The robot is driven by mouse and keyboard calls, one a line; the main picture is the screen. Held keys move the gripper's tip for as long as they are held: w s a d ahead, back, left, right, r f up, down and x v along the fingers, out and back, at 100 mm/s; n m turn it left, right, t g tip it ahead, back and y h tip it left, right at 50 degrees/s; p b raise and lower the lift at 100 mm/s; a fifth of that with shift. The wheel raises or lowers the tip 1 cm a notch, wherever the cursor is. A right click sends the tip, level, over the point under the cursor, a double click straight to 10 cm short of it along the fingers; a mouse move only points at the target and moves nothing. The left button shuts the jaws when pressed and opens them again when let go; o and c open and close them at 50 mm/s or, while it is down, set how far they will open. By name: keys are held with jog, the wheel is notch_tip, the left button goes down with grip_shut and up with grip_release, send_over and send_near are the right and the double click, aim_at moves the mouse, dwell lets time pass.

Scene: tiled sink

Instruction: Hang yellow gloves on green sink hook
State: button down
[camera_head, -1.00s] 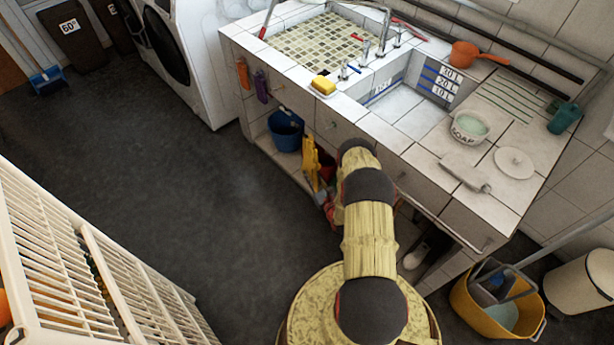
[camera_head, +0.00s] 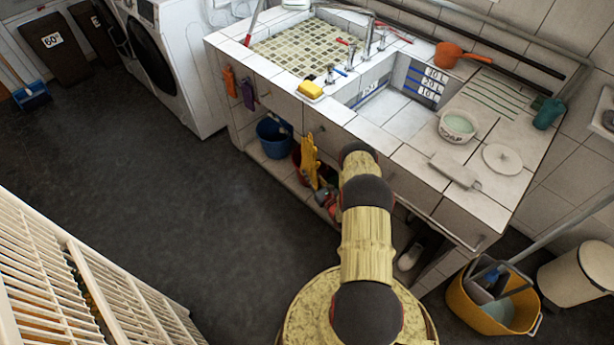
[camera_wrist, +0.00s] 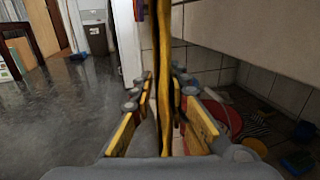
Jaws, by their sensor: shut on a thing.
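The yellow gloves (camera_head: 309,160) hang upright in front of the sink cabinet. In the wrist view the gloves (camera_wrist: 164,75) appear edge-on as a long strip between the fingers. My gripper (camera_wrist: 163,110) is shut on them. In the head view my arm mostly hides the gripper. A small greenish hook (camera_head: 318,129) is on the cabinet front, just above and right of the gloves' top. Whether the gloves touch it cannot be told. The hook is not clear in the wrist view.
An orange item (camera_head: 229,80) and a purple item (camera_head: 248,94) hang farther left on the cabinet front. A blue bucket (camera_head: 274,137) stands on the open shelf below. A yellow mop bucket (camera_head: 494,300) stands at right.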

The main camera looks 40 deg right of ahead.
jog(key=shift+w+d+f+b, duration=0.1)
jog(key=shift+d+f+b, duration=0.15)
jog(key=shift+d+b, duration=0.3)
jog(key=shift+d+f+b, duration=0.2)
jog(key=shift+d+b, duration=0.15)
jog(key=shift+d, duration=0.35)
jog(key=shift+w+d+f+b, duration=0.1)
jog(key=shift+d+f+b, duration=0.15)
jog(key=shift+d+b, duration=0.3)
jog(key=c, duration=1.7)
grip_release()
jog(key=shift+o, duration=0.2)
jog(key=shift+s, duration=0.1)
jog(key=s+a, duration=0.1)
jog(key=s, duration=0.6)
jog(key=shift+s+a, duration=0.3)
jog(key=shift+s, duration=0.05)
jog(key=shift+f, duration=0.1)
